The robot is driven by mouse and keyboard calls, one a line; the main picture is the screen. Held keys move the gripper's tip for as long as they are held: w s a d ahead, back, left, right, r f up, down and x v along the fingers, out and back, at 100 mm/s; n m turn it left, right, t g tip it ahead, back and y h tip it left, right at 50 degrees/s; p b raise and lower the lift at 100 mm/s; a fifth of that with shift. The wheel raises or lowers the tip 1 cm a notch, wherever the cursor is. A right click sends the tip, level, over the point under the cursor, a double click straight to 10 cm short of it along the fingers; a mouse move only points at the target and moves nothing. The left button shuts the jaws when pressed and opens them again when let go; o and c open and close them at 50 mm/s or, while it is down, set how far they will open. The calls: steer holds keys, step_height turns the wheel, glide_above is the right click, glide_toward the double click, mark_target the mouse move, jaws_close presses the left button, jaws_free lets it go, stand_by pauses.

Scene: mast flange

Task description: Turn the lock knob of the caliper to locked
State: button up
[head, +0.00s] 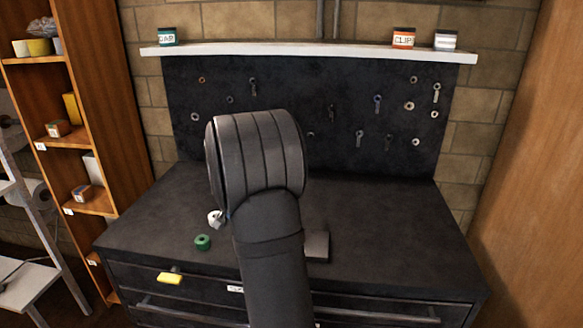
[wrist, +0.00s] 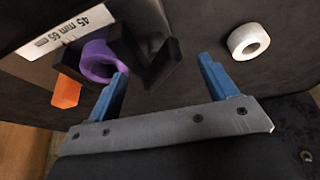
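In the wrist view my gripper (wrist: 164,72) has its two blue fingers spread well apart, with nothing held between them. Just beyond the left finger is a purple ring-like piece (wrist: 97,60). A black angular piece (wrist: 158,68) stands beside it and reaches between the fingers. A white label reading 45 mm and 65 mm (wrist: 65,32) and an orange piece (wrist: 67,91) lie to their left. These may be parts of the caliper, but I cannot tell which is the lock knob or how it is set. In the head view my arm hides this area.
A white ring (wrist: 248,42) lies beyond the right finger; it also shows in the head view (head: 214,218). A green ring (head: 203,242) lies near it. A grey block (head: 317,247) is right of my arm. The bench's right side is clear. A tool pegboard (head: 345,85) stands behind.

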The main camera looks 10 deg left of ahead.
steer(key=shift+o, duration=0.5)
steer(key=shift+d+r, duration=0.2)
steer(key=shift+r, duration=0.15)
steer(key=s+d+r+n+g+y, duration=0.1)
steer(key=s+d+r+n+y, duration=0.15)
steer(key=r+n, duration=0.4)
steer(key=s+d+r+n+g+y, duration=0.1)
steer(key=s+d+r+n, duration=0.2)
steer(key=r, duration=0.6)
steer(key=shift+n+t, duration=0.3)
steer(key=shift+n, duration=0.25)
steer(key=x, duration=1.1)
steer(key=w+x, duration=0.1)
steer(key=x, duration=0.5)
steer(key=shift+w+a, duration=0.25)
steer(key=shift+a, duration=0.25)
steer(key=c, duration=1)
